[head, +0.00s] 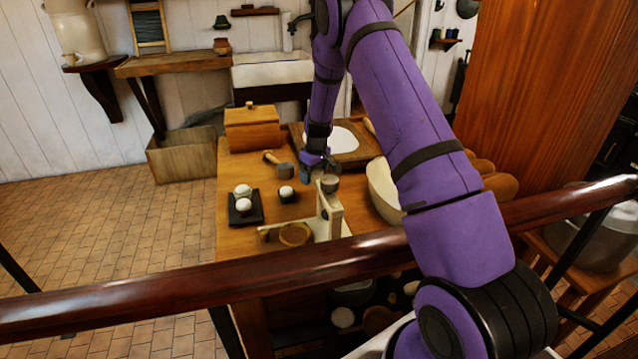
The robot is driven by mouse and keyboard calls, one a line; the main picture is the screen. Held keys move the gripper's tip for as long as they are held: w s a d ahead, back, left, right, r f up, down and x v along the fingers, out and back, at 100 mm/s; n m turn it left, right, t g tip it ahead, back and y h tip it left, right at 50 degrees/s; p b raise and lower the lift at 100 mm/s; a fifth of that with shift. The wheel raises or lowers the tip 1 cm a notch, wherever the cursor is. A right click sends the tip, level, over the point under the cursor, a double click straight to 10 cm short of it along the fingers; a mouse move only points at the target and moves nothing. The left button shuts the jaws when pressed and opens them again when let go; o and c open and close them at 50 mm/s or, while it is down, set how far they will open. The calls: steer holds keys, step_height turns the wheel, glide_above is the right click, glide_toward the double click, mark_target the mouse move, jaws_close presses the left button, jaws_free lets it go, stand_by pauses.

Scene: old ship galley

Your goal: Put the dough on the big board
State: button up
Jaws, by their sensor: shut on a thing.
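Two white dough balls (243,190) sit on a square black tray (257,213) at the left of the table. My gripper (317,172) points down in front of the board's near edge, just behind a small grey cup-like pan (330,183). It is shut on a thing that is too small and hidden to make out.
A wooden scale-like stand (329,217) is at the near edge, with a round brown bowl (295,234). A wooden rail (190,287) crosses in front of the table.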

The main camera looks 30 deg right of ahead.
mark_target(314, 193)
steer(key=shift+f, duration=2.75)
steer(key=o, duration=1.1)
steer(key=shift+f, duration=0.1)
